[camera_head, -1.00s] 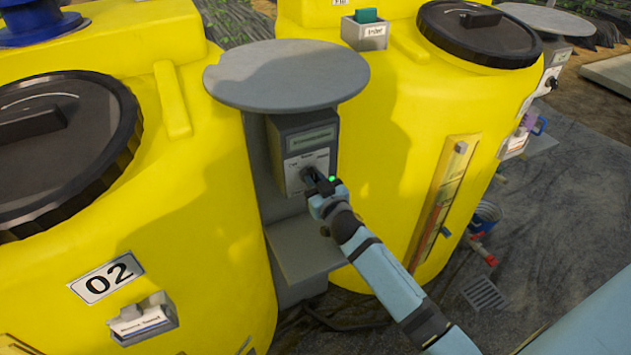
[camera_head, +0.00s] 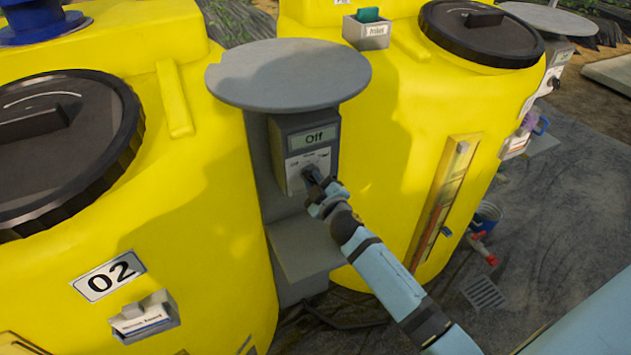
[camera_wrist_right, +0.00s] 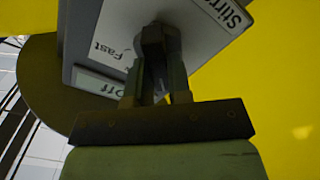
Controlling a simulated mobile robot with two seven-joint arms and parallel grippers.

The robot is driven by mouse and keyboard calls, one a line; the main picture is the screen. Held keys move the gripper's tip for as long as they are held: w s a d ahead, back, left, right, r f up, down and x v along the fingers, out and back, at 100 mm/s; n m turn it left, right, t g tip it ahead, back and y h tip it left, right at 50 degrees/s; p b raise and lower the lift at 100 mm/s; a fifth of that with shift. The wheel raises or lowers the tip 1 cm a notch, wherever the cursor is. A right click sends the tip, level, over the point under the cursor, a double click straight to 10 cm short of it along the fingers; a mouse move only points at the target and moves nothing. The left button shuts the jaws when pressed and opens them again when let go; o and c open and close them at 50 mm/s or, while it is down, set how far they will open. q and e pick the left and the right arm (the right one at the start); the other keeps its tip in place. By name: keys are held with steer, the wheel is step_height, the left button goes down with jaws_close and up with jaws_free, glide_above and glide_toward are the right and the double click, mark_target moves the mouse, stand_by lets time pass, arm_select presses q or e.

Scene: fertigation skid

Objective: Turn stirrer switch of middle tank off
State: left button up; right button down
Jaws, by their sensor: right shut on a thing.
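The stirrer switch box (camera_head: 290,162) is a grey box under a round grey cover, on a post between two yellow tanks. Its display (camera_head: 313,139) reads "Off". My right gripper (camera_head: 313,178) is at the lower front of the box, shut on the dark switch knob (camera_wrist_right: 155,40). In the right wrist view the fingers (camera_wrist_right: 158,75) hold the knob from both sides, and the panel labels "Fast" and "Stirrer" partly show. The left yellow tank (camera_head: 190,240) carries the number plate 02 (camera_head: 108,276). My left gripper is not in view.
The round grey cover (camera_head: 287,73) overhangs the box. A grey shelf (camera_head: 303,246) juts out below it. The right tank (camera_head: 400,130) stands close beside my arm, with a level gauge (camera_head: 443,205). Open ground (camera_head: 560,240) lies to the right.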

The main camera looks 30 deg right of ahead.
stand_by(0.5)
steer(key=c, duration=1.1)
jaws_free()
steer(key=shift+o, duration=0.2)
steer(key=shift+s+f, duration=0.1)
steer(key=shift+s, duration=0.45)
steer(key=s+b, duration=0.2)
steer(key=s, duration=1)
steer(key=shift+s+a, duration=0.4)
steer(key=s+a+f+m+g+y+p, duration=0.2)
steer(key=s+a+f, duration=0.3)
steer(key=s, duration=0.3)
steer(key=s+a+f+m+g+y+p, duration=0.2)
steer(key=s+a+f+g+p, duration=0.3)
steer(key=s, duration=0.3)
steer(key=shift+s+f+m, duration=0.25)
steer(key=shift+s+m, duration=0.05)
steer(key=shift+m, duration=0.3)
